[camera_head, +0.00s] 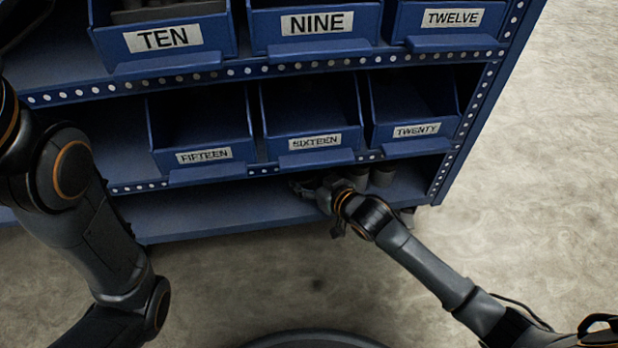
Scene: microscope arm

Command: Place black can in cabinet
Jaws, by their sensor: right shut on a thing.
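The cabinet is a blue metal shelf unit with labelled bins, and its bottom shelf (215,211) is open at the front. My right gripper (308,190) reaches in from the right and is at the bottom shelf, below the bin marked SIXTEEN. It is shut on a small dark thing, which I take to be the black can; the gripper mostly hides it. I cannot tell whether it touches the shelf. My left arm comes in at the left, and its gripper is out of view.
Greyish cylindrical things (383,178) stand on the bottom shelf right of my right gripper. The bins FIFTEEN (204,155), SIXTEEN (316,143) and TWENTY (415,131) hang close above. The bottom shelf's left part is clear. Bare floor lies in front and to the right.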

